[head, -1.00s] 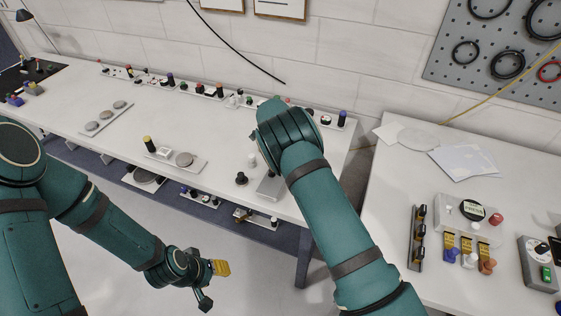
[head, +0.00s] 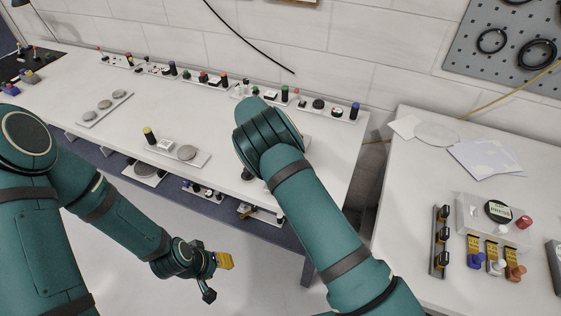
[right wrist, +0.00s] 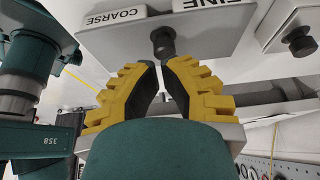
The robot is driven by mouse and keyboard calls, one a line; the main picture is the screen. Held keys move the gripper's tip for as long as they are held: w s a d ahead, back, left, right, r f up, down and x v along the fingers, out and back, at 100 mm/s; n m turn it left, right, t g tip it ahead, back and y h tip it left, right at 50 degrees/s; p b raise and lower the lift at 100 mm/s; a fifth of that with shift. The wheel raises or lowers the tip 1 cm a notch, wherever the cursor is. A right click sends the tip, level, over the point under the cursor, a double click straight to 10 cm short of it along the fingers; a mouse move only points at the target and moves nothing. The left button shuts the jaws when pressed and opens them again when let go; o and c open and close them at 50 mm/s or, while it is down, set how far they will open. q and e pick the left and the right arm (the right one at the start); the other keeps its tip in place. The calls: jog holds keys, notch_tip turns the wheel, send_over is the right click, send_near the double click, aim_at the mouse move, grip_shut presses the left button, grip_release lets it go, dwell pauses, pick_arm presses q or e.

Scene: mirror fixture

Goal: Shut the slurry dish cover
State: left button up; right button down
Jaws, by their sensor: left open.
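No part is marked as the slurry dish cover, so I cannot tell which it is. In the right wrist view, a pale panel (right wrist: 215,28) carries the labels COARSE and FINE. A dark round knob (right wrist: 163,42) stands out from it, just beyond my right gripper (right wrist: 159,66). The yellow fingers lean together with a thin gap at the tips. Whether they touch the knob is unclear. In the head view my right arm hides that gripper and part of the bench. My left gripper (head: 217,278) is open and empty, low in front of the bench.
A plate with a grey disc (head: 187,152) and a black-and-yellow post (head: 149,135) sits on the white bench (head: 105,145). Small fixtures line the wall edge. A right-hand table holds a PRESS button box (head: 492,222) and a switch rail (head: 440,240). A pegboard (head: 480,65) hangs behind.

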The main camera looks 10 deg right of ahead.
pick_arm(q)
jog(key=shift+s+f, duration=0.1)
jog(key=shift+f, duration=0.35)
pick_arm(e)
jog(key=shift+w+a+f, duration=0.1)
jog(key=shift+a+f, duration=0.1)
pick_arm(q)
jog(key=shift+b, duration=0.3)
